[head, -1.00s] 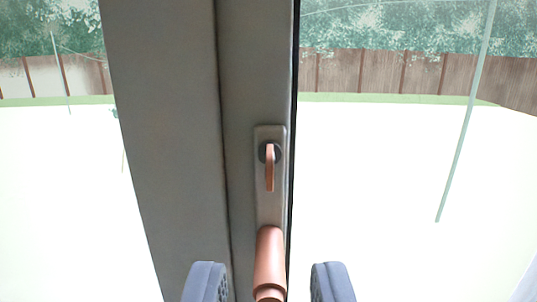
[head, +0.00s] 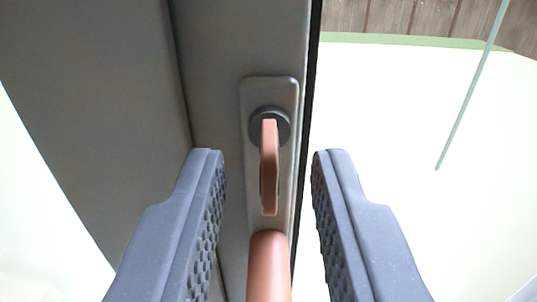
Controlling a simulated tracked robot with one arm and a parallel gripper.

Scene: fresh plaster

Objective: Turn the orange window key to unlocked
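The orange window key (head: 269,170) sits in a dark round lock (head: 283,124) on a grey plate (head: 259,90) on the window frame. Its flat head hangs down, seen nearly edge-on. My gripper (head: 268,165) is open, with one finger on each side of the key in the picture. Neither finger appears to touch the key. How far the fingertips are from the plate in depth is hard to tell. An orange-brown handle (head: 268,265) is below the key, between the fingers, and its lower end is cut off by the picture edge.
The grey window frame (head: 100,110) fills the left and middle. Glass lies to the right of it, with a bright yard, a grass strip (head: 400,40) and a brown fence (head: 385,17) behind. A thin pale pole (head: 470,90) stands outside.

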